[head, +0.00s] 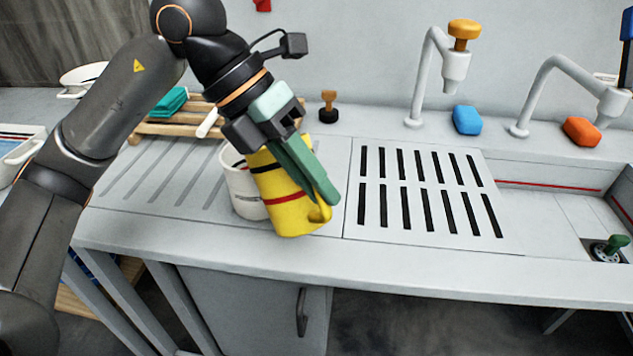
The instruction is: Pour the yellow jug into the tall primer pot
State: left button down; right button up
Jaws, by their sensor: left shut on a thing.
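The yellow jug (285,207) has a black band and red bands and is in the middle of the head view. My left gripper (318,188), with green fingers, is shut on it from above. The jug leans slightly, and its base is low over or on the counter; I cannot tell which. A white pot (240,182) with dark lettering, which looks like the primer pot, stands just left of and behind the jug. The jug and gripper hide its right side and part of its rim. I cannot tell whether jug and pot touch. My right gripper is not in view.
A slotted drain panel (425,190) lies to the right, clear on top. Behind are a wooden rack (160,127) with teal cloths (170,102), a stamp-like object (328,106), blue (467,120) and orange (581,131) blocks, and two taps. A sink is at far right.

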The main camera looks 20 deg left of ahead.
pick_arm(q)
jog(key=shift+w+a+r+h, duration=0.4)
jog(key=shift+a+r+h, duration=0.15)
jog(key=shift+r, duration=0.25)
dwell(0.9)
jog(key=shift+w+a+r+n+g+h, duration=0.25)
jog(key=shift+a+r+g+h, duration=0.3)
jog(key=shift+r, duration=0.3)
jog(key=shift+w+a+r+n+g+h, duration=0.15)
jog(key=shift+w+a+r+g+h, duration=0.2)
jog(key=shift+r+h, duration=0.45)
jog(key=shift+w+a+r+n+g+h, duration=0.25)
jog(key=shift+a+r+h, duration=0.25)
jog(key=shift+r, duration=0.45)
dwell(3.4)
